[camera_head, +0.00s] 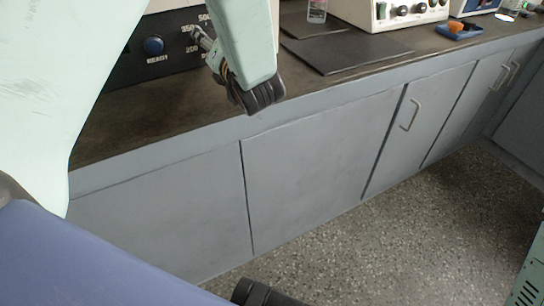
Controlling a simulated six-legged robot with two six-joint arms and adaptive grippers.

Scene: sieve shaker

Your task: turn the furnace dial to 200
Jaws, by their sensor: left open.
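The furnace's dark front panel (125,70) is at the upper left on the bench. It carries a blue round lamp or button (153,46) with a small label that seems to read READY. To its right are the printed numbers 500, 350 and 200, around the place of the dial. My right gripper is not in view.
Dark mats (350,52) lie on the bench top right of my arm. A small clear bottle (317,11), a white instrument with knobs (392,13) and a blue tray (459,31) stand farther along.

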